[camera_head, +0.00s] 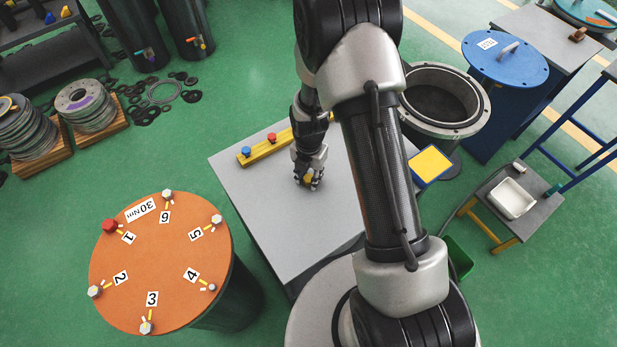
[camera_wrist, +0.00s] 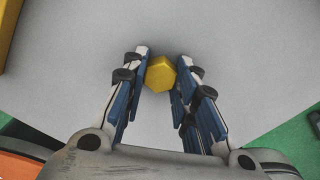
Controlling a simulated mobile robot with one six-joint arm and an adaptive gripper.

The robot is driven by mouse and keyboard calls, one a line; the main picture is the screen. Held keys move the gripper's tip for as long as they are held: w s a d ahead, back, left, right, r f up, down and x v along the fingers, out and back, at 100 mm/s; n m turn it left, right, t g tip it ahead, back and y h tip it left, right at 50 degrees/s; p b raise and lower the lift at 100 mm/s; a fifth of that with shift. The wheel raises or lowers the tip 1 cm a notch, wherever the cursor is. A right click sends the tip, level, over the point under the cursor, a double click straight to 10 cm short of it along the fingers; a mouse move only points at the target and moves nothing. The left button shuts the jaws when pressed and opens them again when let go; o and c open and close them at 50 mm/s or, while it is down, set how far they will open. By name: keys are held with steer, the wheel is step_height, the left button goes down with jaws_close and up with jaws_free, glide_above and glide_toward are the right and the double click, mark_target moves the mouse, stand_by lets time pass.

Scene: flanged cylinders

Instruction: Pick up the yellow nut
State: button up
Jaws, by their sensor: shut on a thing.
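The yellow nut (camera_wrist: 160,74) is a hexagonal piece between the fingertips of my gripper (camera_wrist: 161,80) in the wrist view. The fingers close on its left and right sides. In the head view my gripper (camera_head: 309,182) is low over the grey table (camera_head: 255,215), with a small bit of the yellow nut (camera_head: 308,178) showing between the fingers. I cannot tell whether the nut touches the tabletop.
A yellow rack (camera_head: 268,149) with a blue and a red knob lies behind my gripper. An orange-topped cylinder (camera_head: 155,262) with numbered bolts stands at the left. An open flanged cylinder (camera_head: 440,97) stands behind my arm at the right. The table's left part is clear.

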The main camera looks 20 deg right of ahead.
mark_target(309, 178)
steer(key=shift+c, duration=0.9)
steer(key=shift+r+p, duration=1.4)
steer(key=shift+r, duration=0.6)
